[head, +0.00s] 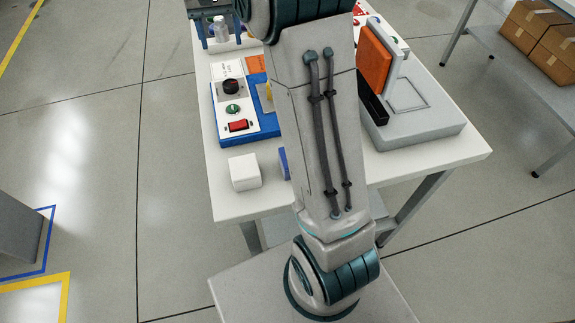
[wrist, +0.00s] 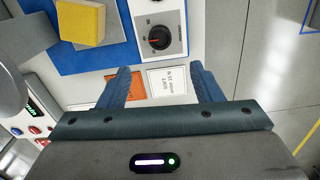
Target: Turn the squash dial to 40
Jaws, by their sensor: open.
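The dial is a black round knob (wrist: 159,38) with a red pointer line, on a white panel in the wrist view. Its scale marks are too small to read. In the head view the black knob (head: 231,87) sits on the white face of a blue-based unit (head: 267,134), above a green button (head: 233,109) and a red switch (head: 238,125). My gripper (wrist: 162,76) is open and empty in the wrist view. The knob appears beyond its fingertips, apart from them. In the head view I cannot make out the fingers.
A white printed card (wrist: 167,83) and an orange label (wrist: 124,86) lie near the knob. A yellow block (wrist: 82,22) is on the blue base. A white cube (head: 244,172) stands at the table's front. A grey machine with an orange pad (head: 375,58) stands right of my arm.

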